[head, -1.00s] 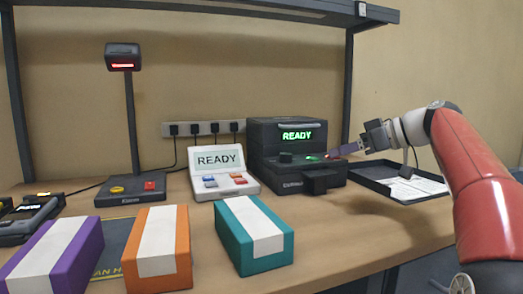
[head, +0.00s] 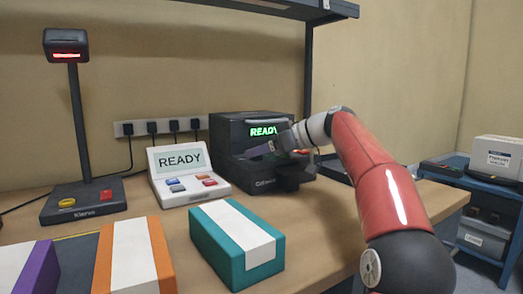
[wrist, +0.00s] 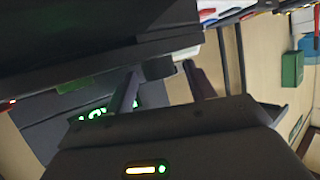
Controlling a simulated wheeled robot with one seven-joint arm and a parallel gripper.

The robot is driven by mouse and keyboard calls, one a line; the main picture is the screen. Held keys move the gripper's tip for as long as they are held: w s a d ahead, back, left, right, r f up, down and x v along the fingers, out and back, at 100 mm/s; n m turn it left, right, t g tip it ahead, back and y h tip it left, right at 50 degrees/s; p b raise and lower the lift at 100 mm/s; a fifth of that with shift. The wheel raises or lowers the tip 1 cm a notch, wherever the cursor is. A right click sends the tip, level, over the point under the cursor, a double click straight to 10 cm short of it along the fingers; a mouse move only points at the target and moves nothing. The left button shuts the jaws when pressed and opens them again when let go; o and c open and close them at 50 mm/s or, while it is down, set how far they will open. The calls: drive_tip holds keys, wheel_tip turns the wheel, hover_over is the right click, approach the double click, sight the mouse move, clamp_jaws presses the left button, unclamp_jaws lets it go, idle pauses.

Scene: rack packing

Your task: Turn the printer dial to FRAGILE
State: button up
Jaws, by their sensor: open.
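The black printer (head: 225,135) stands on the bench with a green READY display (head: 264,131). My gripper (head: 260,151) is in front of the printer, over its control top, and hides the dial in the head view. In the wrist view my gripper (wrist: 162,70) is open, its two fingers apart. A small dark knob (wrist: 159,68), which looks like the dial, shows between the fingertips. I cannot tell whether the fingers touch it, and its pointer and labels cannot be read.
A white console (head: 180,160) reading READY stands left of the printer, with a scanner stand (head: 82,140) beyond it. Teal (head: 275,257), orange (head: 160,266) and purple (head: 45,275) boxes line the front. A blue cart (head: 490,218) stands at the right.

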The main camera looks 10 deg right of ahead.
drive_tip(key=shift+c, duration=0.3)
drive_tip(key=c, duration=0.9)
